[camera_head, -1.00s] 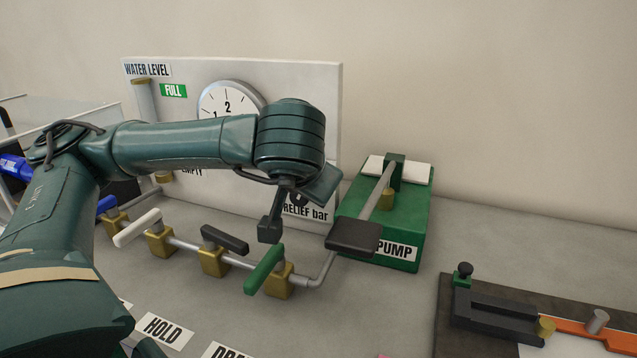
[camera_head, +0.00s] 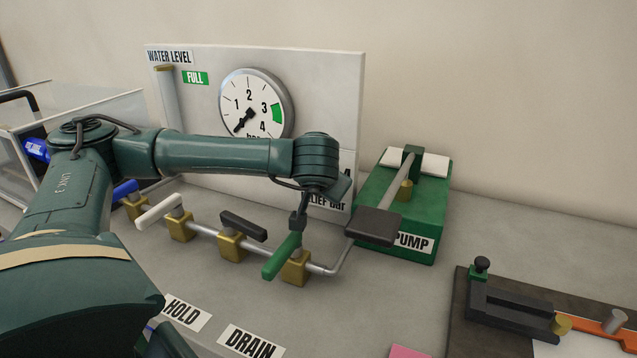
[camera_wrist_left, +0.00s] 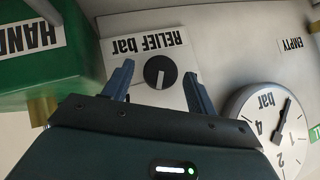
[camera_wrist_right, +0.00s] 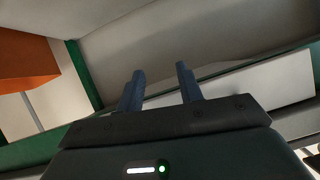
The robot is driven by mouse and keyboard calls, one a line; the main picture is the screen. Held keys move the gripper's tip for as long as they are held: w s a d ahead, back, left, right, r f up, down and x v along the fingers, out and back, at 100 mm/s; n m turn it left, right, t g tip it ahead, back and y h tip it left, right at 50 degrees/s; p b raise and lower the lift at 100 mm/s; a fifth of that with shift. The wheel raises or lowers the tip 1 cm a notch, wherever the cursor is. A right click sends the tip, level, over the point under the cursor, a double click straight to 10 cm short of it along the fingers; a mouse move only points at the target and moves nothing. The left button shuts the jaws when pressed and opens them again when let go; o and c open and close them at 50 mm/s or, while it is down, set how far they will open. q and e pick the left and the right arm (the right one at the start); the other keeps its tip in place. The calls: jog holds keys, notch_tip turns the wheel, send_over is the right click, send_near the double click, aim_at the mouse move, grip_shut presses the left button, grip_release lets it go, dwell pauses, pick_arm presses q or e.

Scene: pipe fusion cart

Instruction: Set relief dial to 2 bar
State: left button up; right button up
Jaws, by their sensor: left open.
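The relief dial (camera_wrist_left: 160,72) is a round black knob with a pale pointer mark on a white panel marked "RELIEF bar" (camera_wrist_left: 147,42). In the left wrist view it appears between my open left fingers (camera_wrist_left: 157,77), close to their tips. I cannot tell whether they touch it. No scale numbers show around it. In the head view my left gripper (camera_head: 322,192) is at the panel's lower right and hides the dial. My right gripper (camera_wrist_right: 160,76) has its fingers apart, with nothing between them.
The pressure gauge (camera_head: 257,98) points low on its left. The green hand pump (camera_head: 412,190) stands right of my left gripper, its black pedal (camera_head: 373,223) close. A pipe with several valves, including a green-handled one (camera_head: 283,256), runs below my arm.

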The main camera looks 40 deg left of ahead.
pick_arm(q)
jog(key=shift+c, duration=0.5)
jog(key=c, duration=0.9)
